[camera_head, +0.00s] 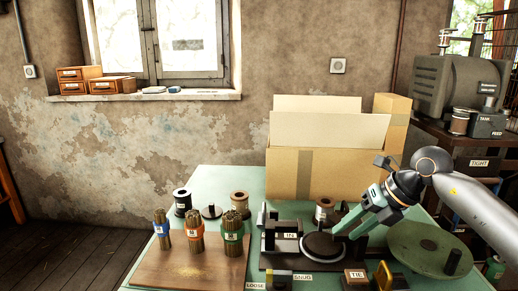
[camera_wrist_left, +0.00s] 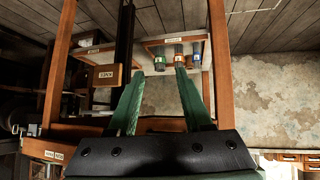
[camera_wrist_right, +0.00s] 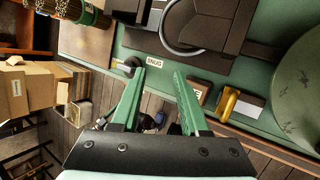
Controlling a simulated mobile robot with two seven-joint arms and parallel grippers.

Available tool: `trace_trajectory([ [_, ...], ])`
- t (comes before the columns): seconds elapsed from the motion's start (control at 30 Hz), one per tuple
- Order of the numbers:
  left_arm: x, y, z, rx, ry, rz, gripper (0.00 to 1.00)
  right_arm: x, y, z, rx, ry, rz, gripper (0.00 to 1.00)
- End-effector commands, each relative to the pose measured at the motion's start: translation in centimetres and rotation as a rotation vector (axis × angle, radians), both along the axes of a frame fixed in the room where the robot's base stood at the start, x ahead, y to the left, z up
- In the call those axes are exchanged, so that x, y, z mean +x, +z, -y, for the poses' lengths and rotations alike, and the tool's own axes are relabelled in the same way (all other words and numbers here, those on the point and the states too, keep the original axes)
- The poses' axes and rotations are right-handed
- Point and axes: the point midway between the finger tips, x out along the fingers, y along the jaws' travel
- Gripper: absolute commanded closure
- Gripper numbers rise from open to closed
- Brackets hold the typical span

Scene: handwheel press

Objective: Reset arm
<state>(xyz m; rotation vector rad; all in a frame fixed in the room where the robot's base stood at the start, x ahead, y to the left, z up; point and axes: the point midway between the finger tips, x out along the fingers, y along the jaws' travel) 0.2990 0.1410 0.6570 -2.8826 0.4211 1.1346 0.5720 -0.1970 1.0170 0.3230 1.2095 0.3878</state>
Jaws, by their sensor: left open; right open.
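My right gripper (camera_head: 345,231) reaches in from the right in the head view. Its green fingers are apart, above the right side of a black fixture's round disc (camera_head: 322,247); I cannot tell whether they touch it. In the right wrist view the right gripper (camera_wrist_right: 161,74) is open and empty, with the SNUG label (camera_wrist_right: 154,64) beyond its tips. My left gripper is outside the head view. In the left wrist view the left gripper (camera_wrist_left: 160,76) is open and empty, with several banded bundles (camera_wrist_left: 180,57) beyond its tips.
On the green bench (camera_head: 213,181), a wooden board (camera_head: 180,272) bears blue-, orange- and green-banded bundles. A TIE block (camera_head: 356,279), a yellow piece (camera_head: 383,276) and a large green disc (camera_head: 432,249) lie around the fixture. Cardboard boxes (camera_head: 335,175) stand behind.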

Motion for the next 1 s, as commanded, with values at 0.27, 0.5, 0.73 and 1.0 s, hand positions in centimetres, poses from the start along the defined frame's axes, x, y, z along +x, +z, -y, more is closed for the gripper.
trace_trajectory([
  [0.27,0.5,2.1,-0.7,0.008,0.012,0.015,0.50,-4.8,-2.7,-12.8,0.545,0.149,-0.102,0.55],
  [0.5,0.0,3.1,-1.3,0.016,0.022,0.008,0.50,-7.9,-1.3,-18.2,1.108,-0.001,-0.219,0.55],
  [0.73,-0.6,4.2,-1.5,0.018,0.027,-0.001,0.50,-7.8,-2.3,-16.5,1.537,-0.416,-0.350,0.55],
  [1.0,-0.9,5.6,-1.9,0.021,0.038,0.001,0.50,-9.4,-10.5,-10.5,1.764,-1.091,-0.514,0.55],
])
